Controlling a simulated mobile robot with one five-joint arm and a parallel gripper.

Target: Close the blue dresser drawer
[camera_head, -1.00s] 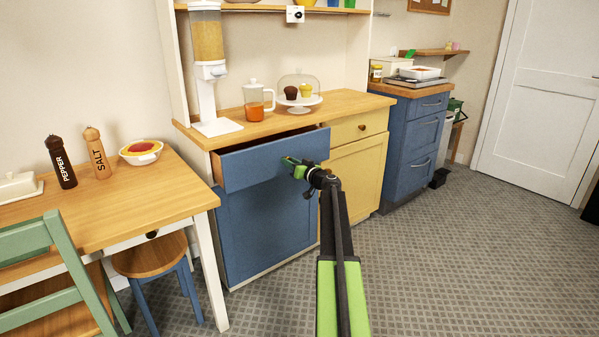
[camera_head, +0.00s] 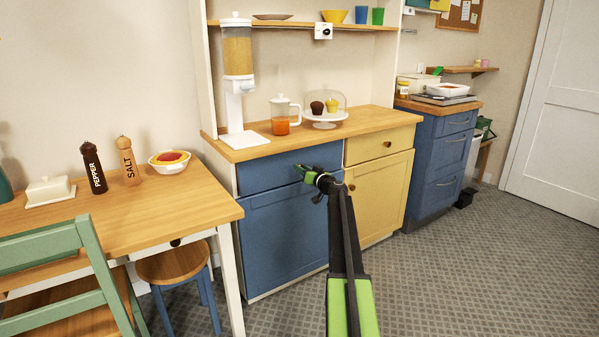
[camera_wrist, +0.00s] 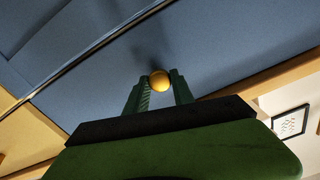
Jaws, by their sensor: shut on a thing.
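The blue dresser drawer (camera_head: 268,172) sits flush, or nearly so, with the dresser front, under the wooden top and above a blue door (camera_head: 285,238). My gripper (camera_head: 299,169) is at the right part of the drawer front. The fingers are shut on this knob. In the head view the knob is hidden by the gripper.
A yellow drawer (camera_head: 380,145) and yellow door (camera_head: 378,197) are to the right. A dispenser (camera_head: 238,75), a jug (camera_head: 283,117) and a cake stand (camera_head: 325,122) stand on the dresser top. A table (camera_head: 150,212) and stool (camera_head: 172,264) are at left.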

